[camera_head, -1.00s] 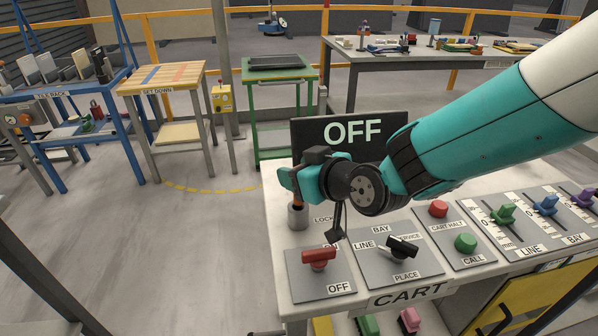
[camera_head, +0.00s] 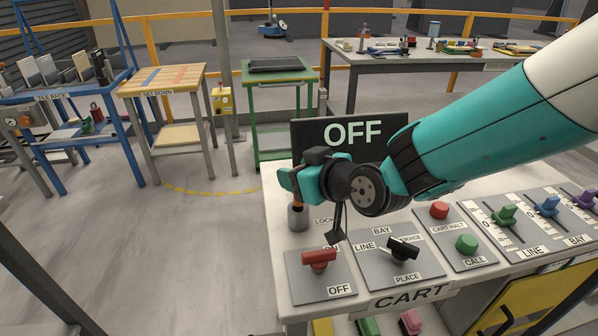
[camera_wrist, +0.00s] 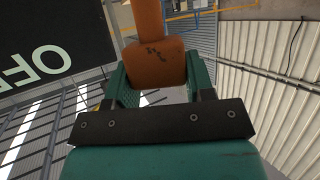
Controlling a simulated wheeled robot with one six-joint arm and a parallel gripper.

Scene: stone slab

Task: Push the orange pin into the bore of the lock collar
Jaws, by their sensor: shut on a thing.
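The orange pin (camera_wrist: 155,66) is held between the teal fingers of my gripper (camera_wrist: 157,82); its wide block is in the jaws and its narrower shank runs to the top edge of the wrist view. In the head view my gripper (camera_head: 290,182) is at the back left corner of the console, and a short stretch of the pin (camera_head: 298,196) shows below it. The lock collar (camera_head: 297,219), a short grey cylinder, stands upright on the console right under the pin. The pin's lower end meets the collar's top in the picture; I cannot tell whether it is inside the bore.
The black OFF display (camera_head: 352,131) stands close behind my gripper. A red switch (camera_head: 319,258) and a black selector (camera_head: 402,249) stand in front. Red (camera_head: 439,210) and green (camera_head: 466,243) buttons and sliders are to the right. Floor lies open left of the console (camera_head: 282,262).

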